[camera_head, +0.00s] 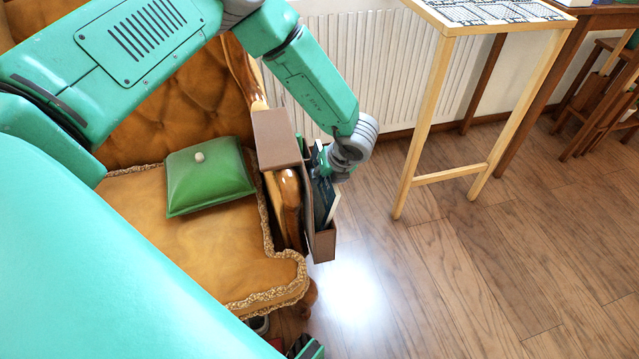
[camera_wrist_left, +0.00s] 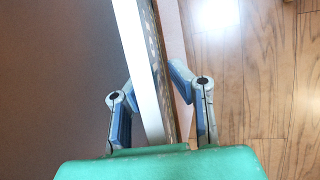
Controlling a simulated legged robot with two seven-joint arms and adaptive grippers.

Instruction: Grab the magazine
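The magazine is a thin, dark-covered item with white page edges (camera_head: 333,195), standing on edge in a brown holder (camera_head: 322,243) that hangs on the outer side of the armchair's arm. In the left wrist view the white page edge (camera_wrist_left: 130,45) runs between my left gripper's fingers (camera_wrist_left: 158,92). In the head view my left gripper (camera_head: 328,166) reaches into the holder's open top from above. Its fingertips are partly hidden there.
The tan armchair (camera_head: 215,255) carries a green cushion (camera_head: 208,178) on its seat. A white radiator (camera_head: 400,75) lines the wall behind. A light wooden table (camera_head: 425,120) stands to the right of the holder. The wooden floor (camera_head: 440,285) in front is clear.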

